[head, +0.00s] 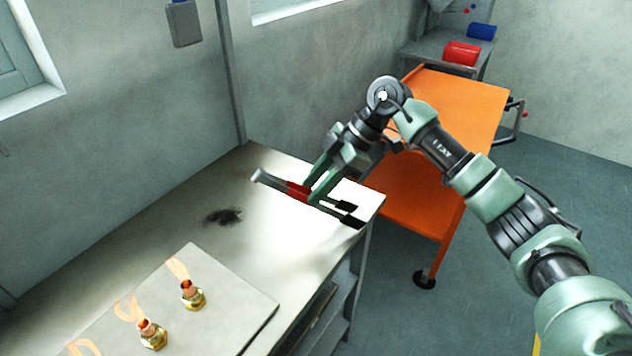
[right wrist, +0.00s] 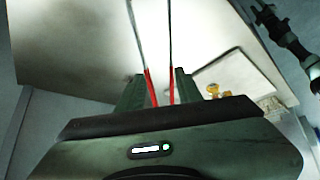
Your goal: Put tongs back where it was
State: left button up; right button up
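The tongs (head: 298,191) have red grips and a grey metal end that points left in the head view. My right gripper (head: 318,193) is at the red grips, over the far right part of the grey table. In the right wrist view, the two red grips of the tongs (right wrist: 151,88) run between the green fingers of my right gripper (right wrist: 160,85), close against them, with two thin dark bars reaching away. The gripper is shut on the tongs. I cannot tell how far they are above the table. My left gripper is not in view.
The grey table (head: 255,235) has a dark smudge (head: 223,216) and a flat board (head: 235,290) bearing two brass fittings (head: 193,294) and orange marks. An orange cart (head: 455,100) stands behind the arm. A wall borders the table's left side.

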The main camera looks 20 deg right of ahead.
jog(key=o, duration=0.6)
jog(key=shift+f, duration=0.1)
jog(key=shift+c, duration=0.2)
jog(key=b+v, duration=0.1)
jog(key=v, duration=1.2)
jog(key=shift+a+r+b, duration=0.3)
